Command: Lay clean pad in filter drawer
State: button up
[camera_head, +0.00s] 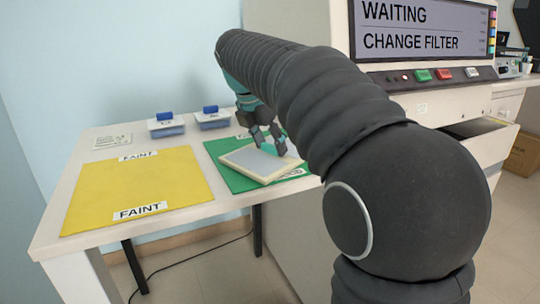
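A flat pad with a pale grey top and cream edges (245,158) lies on the green mat (220,150) on the table. My gripper (268,145) is low over the pad's far right part, with its fingers at or just above the pad. I cannot tell whether they touch it or how far apart they are. A teal piece shows at the fingertips. A drawer (490,143) stands pulled out from the machine at the right, with a dark inside. My arm hides its left part.
The machine's screen (425,28) reads "WAITING" and "CHANGE FILTER". A yellow mat (138,185) labelled "FAINT" lies on the table's left. Two blue-handled containers (166,126) (213,119) and a card (112,141) stand behind. A cardboard box (523,155) is on the floor at right.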

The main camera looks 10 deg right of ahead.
aim_at(272, 146)
jog(key=shift+c, duration=1.2)
jog(key=shift+r, duration=0.5)
jog(key=r, duration=0.2)
jog(key=r+p, duration=0.1)
jog(key=shift+s+d+r, duration=0.2)
jog(key=shift+r, duration=0.2)
jog(key=s+d+r, duration=0.6)
jog(key=s, duration=0.2)
jog(key=shift+s+d+p, duration=0.35)
jog(key=shift+s+p, duration=0.05)
jog(key=shift+p, duration=0.05)
jog(key=shift+r, duration=0.1)
